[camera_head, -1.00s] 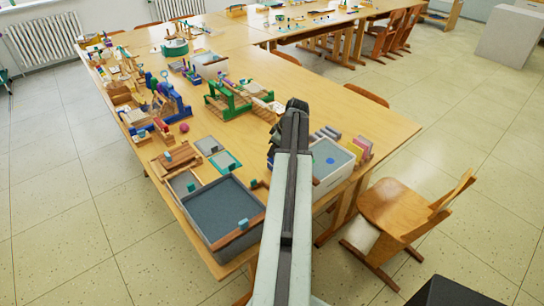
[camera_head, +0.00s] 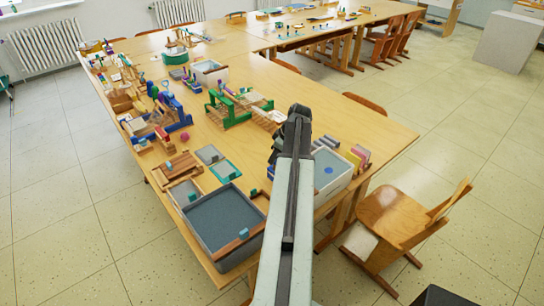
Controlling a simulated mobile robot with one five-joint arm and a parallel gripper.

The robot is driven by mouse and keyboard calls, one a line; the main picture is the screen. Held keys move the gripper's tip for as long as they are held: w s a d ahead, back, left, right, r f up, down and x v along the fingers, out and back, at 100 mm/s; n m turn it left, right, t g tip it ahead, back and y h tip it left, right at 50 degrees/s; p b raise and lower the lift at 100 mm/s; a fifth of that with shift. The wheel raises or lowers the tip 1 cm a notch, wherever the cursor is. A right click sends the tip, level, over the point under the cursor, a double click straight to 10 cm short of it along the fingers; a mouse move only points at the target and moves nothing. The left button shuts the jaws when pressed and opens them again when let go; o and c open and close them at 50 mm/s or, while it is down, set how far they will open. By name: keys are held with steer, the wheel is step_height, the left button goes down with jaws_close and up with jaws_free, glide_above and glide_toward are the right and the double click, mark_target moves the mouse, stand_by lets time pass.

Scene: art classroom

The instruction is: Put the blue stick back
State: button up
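My gripper (camera_head: 279,150) is at the far end of my arm, over the table's right part, just left of the white bin. I see it from behind, and the arm hides its fingertips, so I cannot tell whether it is open or holds anything. I cannot make out a separate blue stick with certainty. A blue wooden frame (camera_head: 178,111) stands among craft tools at the table's left. Small coloured sticks (camera_head: 188,78) stand farther back, too small to tell apart.
A grey-lined tray (camera_head: 222,218) lies at the near table corner. A white bin (camera_head: 334,181) with a blue disc (camera_head: 328,170) stands right of my arm. A green wooden frame (camera_head: 228,108) is behind. A wooden chair (camera_head: 392,222) stands at the right. Bare table (camera_head: 375,125) shows at the right.

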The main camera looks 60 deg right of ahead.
steer(key=p+v, duration=0.7)
steer(key=v, duration=0.2)
steer(key=shift+a, duration=0.1)
steer(key=w+a+f+g+y, duration=0.1)
steer(key=w+a, duration=0.8)
steer(key=a, duration=0.4)
steer(key=w+a+g, duration=0.1)
steer(key=w+a, duration=0.8)
steer(key=a, duration=0.4)
steer(key=w+a+g+h, duration=0.1)
steer(key=a+g, duration=0.1)
steer(key=a, duration=3.1)
steer(key=shift+f+m+g, duration=0.3)
steer(key=shift+m, duration=0.1)
